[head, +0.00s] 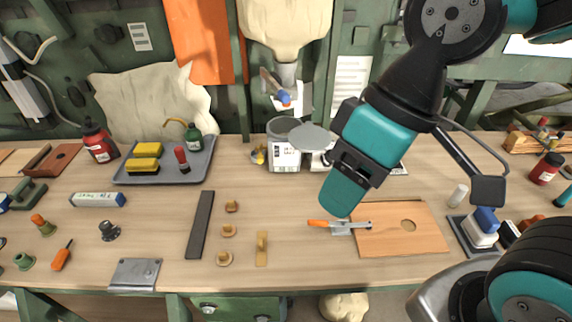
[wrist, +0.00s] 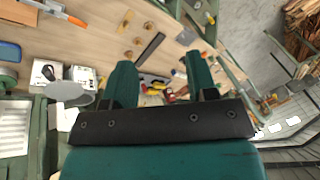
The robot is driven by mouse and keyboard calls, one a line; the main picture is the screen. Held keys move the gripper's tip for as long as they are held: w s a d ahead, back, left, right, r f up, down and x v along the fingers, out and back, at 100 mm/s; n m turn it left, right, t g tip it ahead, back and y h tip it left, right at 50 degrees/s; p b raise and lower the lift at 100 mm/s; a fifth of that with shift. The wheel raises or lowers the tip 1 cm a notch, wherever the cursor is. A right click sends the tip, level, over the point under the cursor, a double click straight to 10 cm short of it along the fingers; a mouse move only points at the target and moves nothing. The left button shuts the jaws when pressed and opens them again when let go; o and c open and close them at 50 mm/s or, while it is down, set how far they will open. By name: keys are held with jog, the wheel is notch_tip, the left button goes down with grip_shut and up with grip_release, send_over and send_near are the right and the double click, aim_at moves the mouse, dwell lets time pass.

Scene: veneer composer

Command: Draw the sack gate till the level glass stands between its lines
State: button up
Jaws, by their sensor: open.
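A cream sack (head: 285,22) hangs at the back centre over a metal neck (head: 287,72). A gate with a blue-tipped lever (head: 284,97) sits below the neck. A grey tin with a white label (head: 284,158) stands on the bench under it. I cannot make out a level glass or its lines. My gripper (head: 343,195) is open and empty over the bench, right of and in front of the tin, apart from the gate. The gate is not clear there.
A grey round disc (head: 312,137) stands right beside the tin. An orange-handled clamp (head: 340,225) and wooden board (head: 400,240) lie below my gripper. A grey tray (head: 205,163) holds yellow blocks and bottles at left.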

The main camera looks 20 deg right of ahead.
aim_at(290, 104)
dwell(0.5)
jog(key=shift+c, duration=1)
jog(key=w+a+f+m+t+y+b, duration=0.2)
jog(key=w+f+m+t+y+b, duration=0.15)
jog(key=w, duration=0.65)
jog(key=w+a+f+m+t+y+b, duration=0.25)
jog(key=w+f+m+t+b, duration=0.2)
jog(key=w, duration=0.55)
jog(key=w+d+f+m+t+h+b, duration=0.45)
jog(key=w+d+m+t, duration=0.45)
jog(key=w+d+m, duration=0.35)
jog(key=shift+m, duration=0.35)
jog(key=shift+p+x, duration=3.85)
jog(key=shift+p, duration=0.55)
jog(key=shift+f, duration=0.1)
